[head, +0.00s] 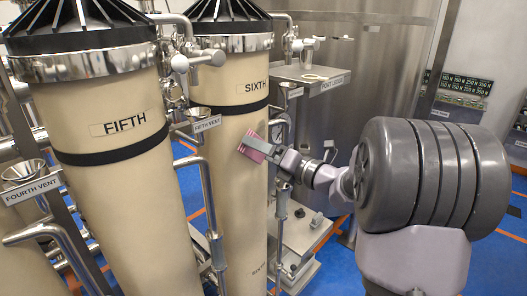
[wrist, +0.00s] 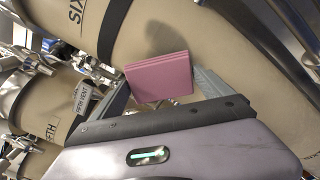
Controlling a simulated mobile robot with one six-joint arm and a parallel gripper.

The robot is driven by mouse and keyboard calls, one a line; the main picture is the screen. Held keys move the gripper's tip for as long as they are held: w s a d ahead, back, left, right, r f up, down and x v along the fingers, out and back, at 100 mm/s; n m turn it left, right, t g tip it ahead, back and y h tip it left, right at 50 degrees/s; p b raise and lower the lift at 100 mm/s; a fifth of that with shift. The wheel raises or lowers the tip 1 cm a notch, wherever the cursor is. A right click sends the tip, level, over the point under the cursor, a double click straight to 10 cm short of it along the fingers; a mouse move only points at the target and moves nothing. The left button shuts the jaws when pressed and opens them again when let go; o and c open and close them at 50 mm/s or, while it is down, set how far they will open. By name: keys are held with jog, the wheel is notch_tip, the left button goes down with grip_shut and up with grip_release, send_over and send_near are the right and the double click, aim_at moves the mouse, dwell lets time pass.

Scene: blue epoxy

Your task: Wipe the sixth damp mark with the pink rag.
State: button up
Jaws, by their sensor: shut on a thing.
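The pink rag (head: 250,152), a folded block, is held in my gripper (head: 262,147) against or just in front of the cream column labelled SIXTH (head: 238,190), below its black band. In the wrist view the rag (wrist: 158,82) sits between the two grey fingers of my gripper (wrist: 160,88), which are shut on it. A darker brownish patch (wrist: 163,36) shows on the column just beyond the rag's far edge; I cannot tell whether it is the damp mark or a shadow. Whether the rag touches the column is unclear.
The FIFTH column (head: 118,200) stands to the left, with the fifth vent (head: 203,124) and piping between the columns. A labelled metal shelf (head: 310,75) and a large steel tank (head: 375,70) stand behind. Blue floor (head: 334,262) shows below right.

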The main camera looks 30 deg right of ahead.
jog(key=shift+p+x, duration=0.3)
jog(key=shift+x, duration=0.65)
jog(key=shift+d, duration=0.1)
